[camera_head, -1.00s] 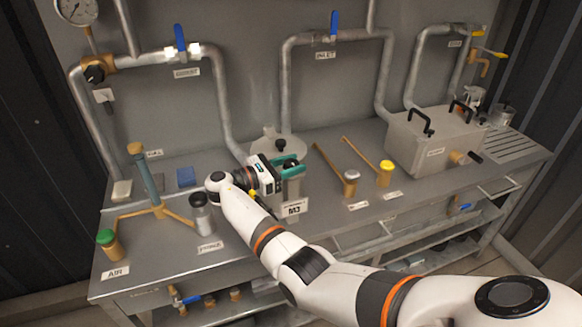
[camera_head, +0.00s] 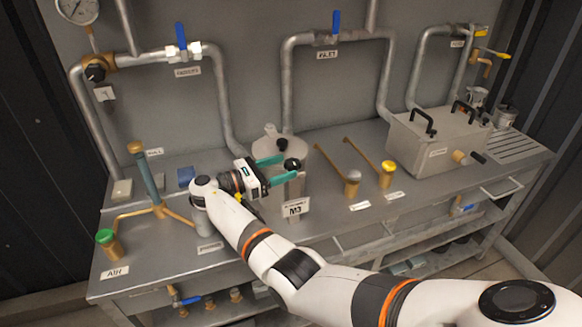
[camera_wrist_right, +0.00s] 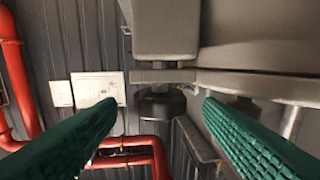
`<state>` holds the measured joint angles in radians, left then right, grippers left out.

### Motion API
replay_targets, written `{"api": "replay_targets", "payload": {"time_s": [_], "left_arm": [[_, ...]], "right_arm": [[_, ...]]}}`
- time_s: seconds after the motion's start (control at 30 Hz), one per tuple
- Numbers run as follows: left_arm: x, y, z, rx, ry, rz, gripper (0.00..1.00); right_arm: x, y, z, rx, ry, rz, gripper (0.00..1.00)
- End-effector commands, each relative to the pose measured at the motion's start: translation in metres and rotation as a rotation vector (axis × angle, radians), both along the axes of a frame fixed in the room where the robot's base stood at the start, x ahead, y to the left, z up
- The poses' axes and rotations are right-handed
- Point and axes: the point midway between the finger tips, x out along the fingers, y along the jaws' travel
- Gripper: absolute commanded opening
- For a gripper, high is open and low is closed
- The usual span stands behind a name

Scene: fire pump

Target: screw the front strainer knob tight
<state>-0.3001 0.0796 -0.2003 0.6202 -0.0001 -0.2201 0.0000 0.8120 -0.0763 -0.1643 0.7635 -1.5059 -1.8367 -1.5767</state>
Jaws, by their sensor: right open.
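In the right wrist view the dark knob (camera_wrist_right: 160,103) sits below a grey block, between the green fingers and apart from both. My right gripper (camera_head: 288,167) is open, with its fingertips on either side of the knob in the head view. Its hold is empty. My left gripper is not in view.
A brass and teal stand (camera_head: 150,180) and a green-capped fitting (camera_head: 106,240) are left of my arm. Pipes run along the back wall. Bench between tools and strainer is clear.

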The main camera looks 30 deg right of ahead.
Motion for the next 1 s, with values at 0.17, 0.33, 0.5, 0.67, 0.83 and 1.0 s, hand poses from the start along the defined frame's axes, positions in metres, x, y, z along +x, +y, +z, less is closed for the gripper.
{"api": "replay_targets", "payload": {"time_s": [0.17,0.33,0.5,0.67,0.83,1.0], "left_arm": [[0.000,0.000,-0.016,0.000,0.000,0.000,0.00],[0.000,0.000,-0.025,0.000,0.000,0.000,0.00],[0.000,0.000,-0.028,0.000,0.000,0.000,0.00],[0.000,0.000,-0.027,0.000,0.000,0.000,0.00],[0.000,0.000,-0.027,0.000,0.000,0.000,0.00],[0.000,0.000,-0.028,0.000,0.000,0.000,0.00]], "right_arm": [[0.005,0.041,-0.003,0.002,-0.002,0.003,0.61],[0.008,0.068,-0.002,0.001,-0.001,0.003,0.61],[0.008,0.080,-0.001,0.000,-0.001,0.001,0.61],[0.008,0.081,0.000,0.000,-0.001,0.000,0.61],[0.009,0.080,0.001,-0.001,-0.002,0.003,0.61],[0.041,0.062,0.029,-0.046,-0.043,0.126,0.61]]}}
